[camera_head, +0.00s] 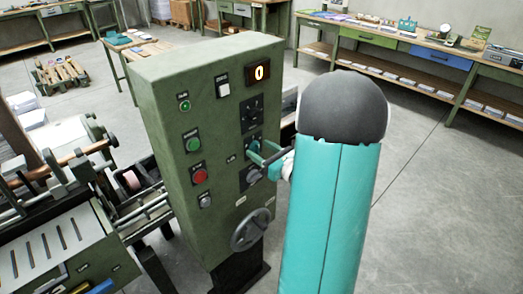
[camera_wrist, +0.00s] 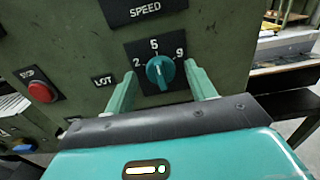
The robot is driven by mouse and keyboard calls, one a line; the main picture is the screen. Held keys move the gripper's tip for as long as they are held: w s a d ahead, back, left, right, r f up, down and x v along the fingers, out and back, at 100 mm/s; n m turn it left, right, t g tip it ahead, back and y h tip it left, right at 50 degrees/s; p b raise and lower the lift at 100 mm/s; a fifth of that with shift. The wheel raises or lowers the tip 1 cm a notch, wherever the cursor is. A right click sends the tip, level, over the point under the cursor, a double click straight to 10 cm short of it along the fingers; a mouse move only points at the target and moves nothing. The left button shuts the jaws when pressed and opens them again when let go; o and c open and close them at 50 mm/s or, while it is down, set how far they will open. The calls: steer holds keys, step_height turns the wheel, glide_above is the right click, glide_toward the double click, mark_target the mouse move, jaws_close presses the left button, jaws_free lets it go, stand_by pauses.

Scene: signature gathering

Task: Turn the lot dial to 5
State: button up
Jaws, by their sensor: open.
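The lot dial (camera_wrist: 160,72) is a teal round knob on a black plate marked 2, 5 and 9, beside the LOT label (camera_wrist: 103,80). The 5 is above the knob, the 2 at left and the 9 at right. Its pale mark looks roughly upward, near the 5; the exact angle is hard to tell. My gripper (camera_wrist: 161,70) is open, with one teal finger left of the knob and one right. Contact cannot be seen. In the head view my gripper (camera_head: 265,155) is at the front of the green cabinet (camera_head: 165,95) and partly hides the dial.
The cabinet also carries a lit display reading 0 (camera_head: 260,72), a green button (camera_head: 193,141), a red button (camera_head: 200,174) and a handwheel (camera_head: 251,230). A machine with rollers (camera_head: 130,185) stands at left. Workbenches (camera_head: 420,50) line the back. Floor at right is clear.

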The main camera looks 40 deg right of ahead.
steer(key=s, duration=1.3)
steer(key=shift+s+d, duration=0.15)
steer(key=shift+d, duration=0.05)
steer(key=w+a+r+n+g+y, duration=0.2)
steer(key=a+n+g+y, duration=0.3)
steer(key=a+n, duration=0.5)
steer(key=w+a+r+n+g+y, duration=0.1)
steer(key=a+n+g+y, duration=0.5)
steer(key=a, duration=0.8)
steer(key=s+a+n+g+h, duration=0.45)
steer(key=a+n, duration=0.25)
steer(key=n, duration=0.2)
step_height(320, 180, up, 7)
steer(key=s+n+t+h, duration=0.1)
steer(key=n+t+h, duration=0.2)
steer(key=n+h, duration=0.4)
steer(key=n, duration=0.3)
steer(key=shift+a+f+n, duration=0.15)
steer(key=shift+a+n, duration=0.1)
steer(key=shift+n, duration=0.05)
steer(key=shift+o, duration=0.2)
steer(key=shift+s, duration=0.1)
